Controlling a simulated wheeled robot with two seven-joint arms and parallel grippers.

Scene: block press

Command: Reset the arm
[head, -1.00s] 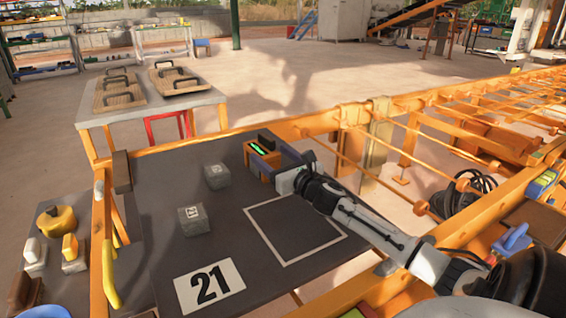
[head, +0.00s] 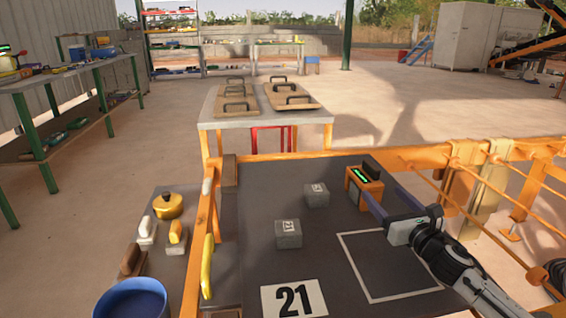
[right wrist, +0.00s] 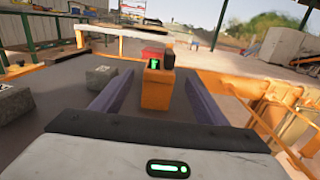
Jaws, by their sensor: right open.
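My right gripper (head: 384,207) is open at the right of the dark table, in front of the orange device (head: 366,187) with a green display. In the right wrist view its two purple fingers (right wrist: 158,97) are spread, with the orange device (right wrist: 157,92) seen between them; I cannot tell whether they touch it. Two grey numbered blocks, a nearer one (head: 288,234) and a farther one (head: 316,195), sit on the table left of the gripper. My left gripper is not in view.
The dark table (head: 255,195) has a white square outline (head: 390,295), empty inside, and a "21" sheet (head: 294,299). An orange railing (head: 440,153) runs along the right. A side table with a blue bucket (head: 131,300) and yellow pot (head: 168,206) stands left.

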